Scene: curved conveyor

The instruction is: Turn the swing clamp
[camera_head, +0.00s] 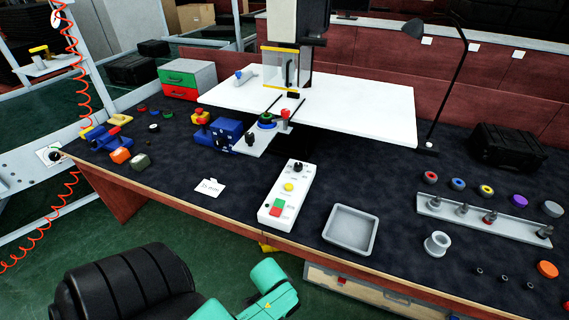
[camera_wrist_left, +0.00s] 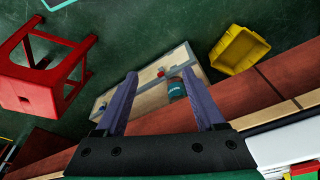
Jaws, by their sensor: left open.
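What looks like the swing clamp, a small post with a red top (camera_head: 285,114), stands on a grey plate (camera_head: 255,142) at the front of the white machine table in the head view. A green ring (camera_head: 266,120) sits beside it. The clamp is too small to make out its arm's angle. My left gripper (camera_wrist_left: 160,73) is open and empty in the left wrist view, pointing down past the bench edge toward the floor. In the head view only its teal arm shows at the bottom, well away from the clamp. My right gripper is in neither view.
A white control box (camera_head: 289,190) and grey tray (camera_head: 351,229) lie on the dark bench. A blue device (camera_head: 226,133) stands left of the plate.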

